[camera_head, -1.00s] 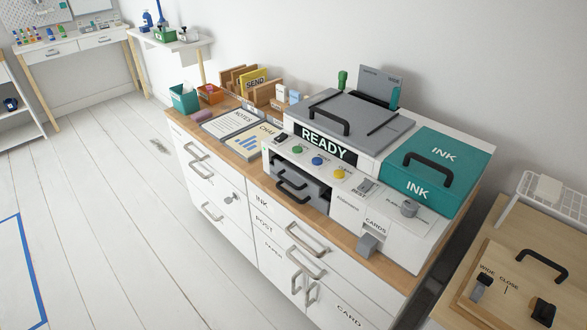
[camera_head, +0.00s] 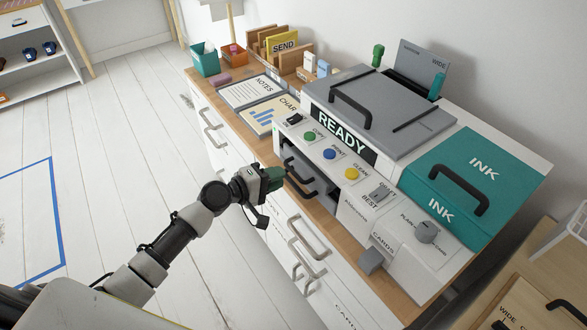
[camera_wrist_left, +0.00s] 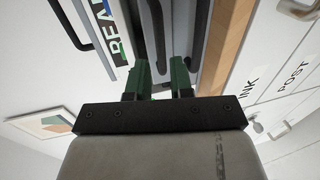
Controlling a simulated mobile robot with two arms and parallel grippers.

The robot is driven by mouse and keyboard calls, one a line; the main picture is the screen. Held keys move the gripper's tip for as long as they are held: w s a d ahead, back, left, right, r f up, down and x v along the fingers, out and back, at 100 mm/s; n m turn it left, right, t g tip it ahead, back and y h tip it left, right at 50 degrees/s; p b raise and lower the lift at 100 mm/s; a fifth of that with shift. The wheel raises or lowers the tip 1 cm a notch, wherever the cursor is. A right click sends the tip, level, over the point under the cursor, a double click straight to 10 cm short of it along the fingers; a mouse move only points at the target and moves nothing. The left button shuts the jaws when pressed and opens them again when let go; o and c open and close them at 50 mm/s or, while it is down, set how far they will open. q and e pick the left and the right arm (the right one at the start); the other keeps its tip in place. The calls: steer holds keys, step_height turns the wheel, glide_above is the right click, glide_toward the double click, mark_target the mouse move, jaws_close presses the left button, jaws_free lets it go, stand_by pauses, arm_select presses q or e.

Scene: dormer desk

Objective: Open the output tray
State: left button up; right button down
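The printer (camera_head: 400,195) is a white and grey machine with a READY display, standing on the wooden-topped cabinet. Two stacked grey trays with dark bar handles (camera_head: 299,178) sit in its front opening; I can read no label telling which is the output tray. My left gripper (camera_head: 280,177) is at the front of this opening, close to the handles. In the left wrist view its green fingers (camera_wrist_left: 160,78) are apart, with a dark handle bar (camera_wrist_left: 155,38) ahead of the gap. I cannot tell whether they touch it. My right gripper is not in view.
Colored buttons (camera_head: 329,154) line the panel above the opening. Cabinet drawer handles (camera_head: 307,240) stick out below. A notes board (camera_head: 251,91) lies left of the printer. The floor at left is clear.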

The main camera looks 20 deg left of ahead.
mark_target(293, 170)
arm_select(q)
steer(key=shift+x, duration=2.8)
jaws_close()
